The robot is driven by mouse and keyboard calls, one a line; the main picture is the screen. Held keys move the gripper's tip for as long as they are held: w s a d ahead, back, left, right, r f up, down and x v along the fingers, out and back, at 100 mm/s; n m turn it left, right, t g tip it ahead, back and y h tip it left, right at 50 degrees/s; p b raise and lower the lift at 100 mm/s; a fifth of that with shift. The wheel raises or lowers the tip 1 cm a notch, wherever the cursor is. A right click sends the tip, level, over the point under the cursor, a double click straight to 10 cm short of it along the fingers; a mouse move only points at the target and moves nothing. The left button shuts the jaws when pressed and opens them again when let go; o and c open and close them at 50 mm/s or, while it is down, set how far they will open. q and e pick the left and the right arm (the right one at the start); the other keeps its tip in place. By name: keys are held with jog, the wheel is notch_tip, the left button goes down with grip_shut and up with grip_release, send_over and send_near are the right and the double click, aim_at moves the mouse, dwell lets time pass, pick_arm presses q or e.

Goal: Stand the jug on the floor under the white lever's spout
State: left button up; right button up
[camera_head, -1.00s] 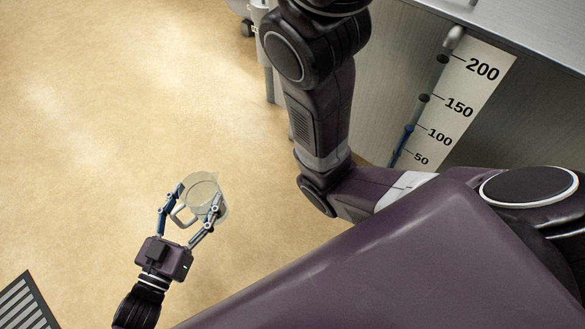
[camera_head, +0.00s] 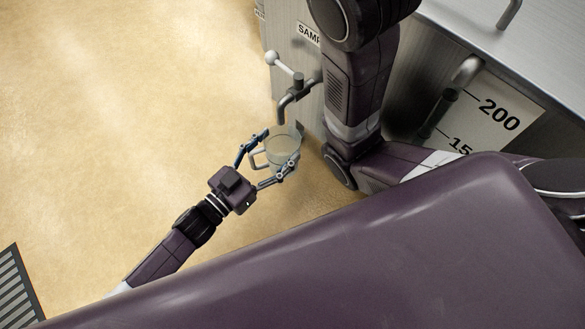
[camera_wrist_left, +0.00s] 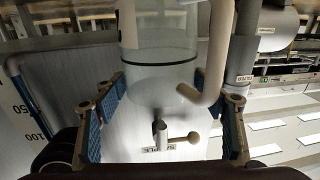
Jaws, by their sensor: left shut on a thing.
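The jug (camera_head: 284,150) is clear with a pale handle; its body (camera_wrist_left: 160,65) fills the top middle of the left wrist view, beside the handle (camera_wrist_left: 212,50). My left gripper (camera_head: 277,150) is shut on the jug, one finger on each side. The white-knobbed lever (camera_head: 284,64) sits on a grey valve above a bent spout (camera_head: 287,106) on the steel cabinet; it also shows in the left wrist view (camera_wrist_left: 180,138). In the head view the jug is just below the spout's end. Its height above the floor cannot be told. My right gripper is out of view.
The steel cabinet (camera_head: 288,38) carries a partly hidden label (camera_head: 308,34). A level scale (camera_head: 492,112) with a tube stands at the right. Tan floor (camera_head: 130,120) is open at left. A floor grate (camera_head: 18,290) lies lower left.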

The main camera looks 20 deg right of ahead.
aim_at(273, 173)
pick_arm(q)
jog(key=shift+d+f, duration=0.1)
jog(key=shift+f, duration=0.25)
notch_tip(273, 173, down, 9)
jog(key=b, duration=0.8)
jog(key=shift+f, duration=0.1)
jog(key=shift+f, duration=0.2)
jog(key=o, duration=1.2)
